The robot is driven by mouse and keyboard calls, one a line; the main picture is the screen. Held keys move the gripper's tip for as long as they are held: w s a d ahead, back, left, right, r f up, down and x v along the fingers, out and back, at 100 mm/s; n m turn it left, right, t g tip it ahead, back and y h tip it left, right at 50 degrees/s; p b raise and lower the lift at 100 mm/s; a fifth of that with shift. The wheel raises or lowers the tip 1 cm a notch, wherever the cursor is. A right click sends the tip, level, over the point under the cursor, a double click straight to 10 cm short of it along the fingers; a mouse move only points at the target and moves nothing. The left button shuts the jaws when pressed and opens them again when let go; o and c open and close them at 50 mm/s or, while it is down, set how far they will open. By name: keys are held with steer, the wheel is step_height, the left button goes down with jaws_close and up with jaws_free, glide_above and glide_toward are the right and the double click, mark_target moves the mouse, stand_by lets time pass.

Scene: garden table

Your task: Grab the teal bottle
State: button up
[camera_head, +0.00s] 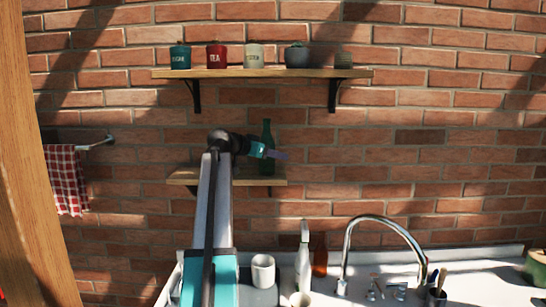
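A dark green-teal bottle (267,132) stands upright on the small lower wooden shelf (182,176) against the brick wall. My arm reaches up from the bottom of the view, and its wrist bends to the right at shelf height. My gripper (281,155) points right and crosses in front of the bottle's body, hiding part of it. The bottle's neck shows above the gripper and some of its lower body shows below. I cannot tell whether the gripper touches the bottle or whether its fingers are open.
An upper shelf (262,74) holds several canisters and pots. A checked towel (66,180) hangs at left. A wooden post (25,150) borders the left edge.

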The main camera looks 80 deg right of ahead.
mark_target(274, 146)
steer(key=shift+r+b, duration=0.8)
steer(key=shift+r, duration=0.7)
steer(key=shift+a+r, duration=0.1)
steer(key=shift+a, duration=0.15)
steer(key=w+a+r+b, duration=0.1)
steer(key=a+b, duration=0.3)
steer(key=a, duration=1.1)
steer(key=shift+w+a+r+b, duration=0.25)
steer(key=shift+w+r+b, duration=0.05)
steer(key=shift+w+b, duration=0.15)
